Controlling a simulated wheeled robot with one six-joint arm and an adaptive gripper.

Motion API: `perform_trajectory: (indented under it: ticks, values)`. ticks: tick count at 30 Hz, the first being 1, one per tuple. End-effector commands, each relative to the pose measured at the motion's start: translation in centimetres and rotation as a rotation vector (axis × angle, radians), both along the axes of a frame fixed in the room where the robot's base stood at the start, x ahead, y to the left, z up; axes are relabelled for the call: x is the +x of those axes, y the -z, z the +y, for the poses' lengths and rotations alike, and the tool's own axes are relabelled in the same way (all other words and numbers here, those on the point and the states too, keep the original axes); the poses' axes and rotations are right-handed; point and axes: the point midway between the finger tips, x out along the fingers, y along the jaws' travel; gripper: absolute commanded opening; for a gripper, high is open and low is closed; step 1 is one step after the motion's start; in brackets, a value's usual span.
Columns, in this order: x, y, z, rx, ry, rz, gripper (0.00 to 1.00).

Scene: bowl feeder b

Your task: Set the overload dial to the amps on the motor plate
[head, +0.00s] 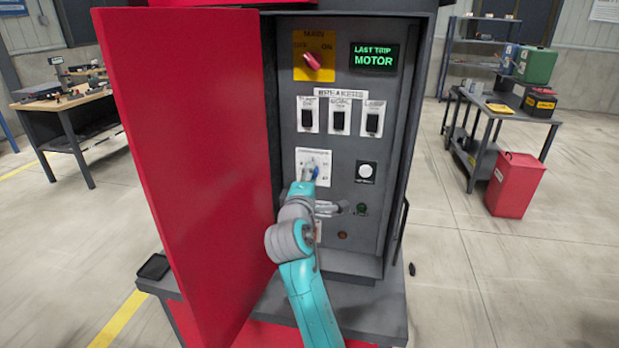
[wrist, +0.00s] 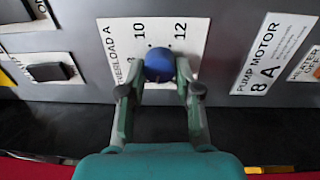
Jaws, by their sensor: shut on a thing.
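The overload dial (wrist: 158,65) is a round blue knob on a white scale plate (wrist: 117,32). On the scale I read 10 and 12; a further mark at the left is partly hidden, and I cannot see a pointer on the knob. My gripper (wrist: 160,74) is shut on the knob, one finger on each side. In the head view the scale plate (head: 303,156) is at the panel's left, partly hidden by my gripper (head: 313,175). The motor plate (wrist: 268,55) reads "PUMP MOTOR 8 A" and lies right of the dial in the wrist view.
The red cabinet door (head: 190,150) stands open left of my arm. A main switch (head: 312,61), several black breakers (head: 339,119) and a display (head: 374,57) reading "LAST TRIP MOTOR" are above the dial. A white button (head: 366,171) is to its right.

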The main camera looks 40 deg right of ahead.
Motion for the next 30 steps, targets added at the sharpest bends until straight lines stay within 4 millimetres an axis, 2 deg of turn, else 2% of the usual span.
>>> perform_trajectory:
  ticks: [30]
  values:
    - [0.02, -0.07, 0.01, 0.590, 0.002, -0.752, 0.00]
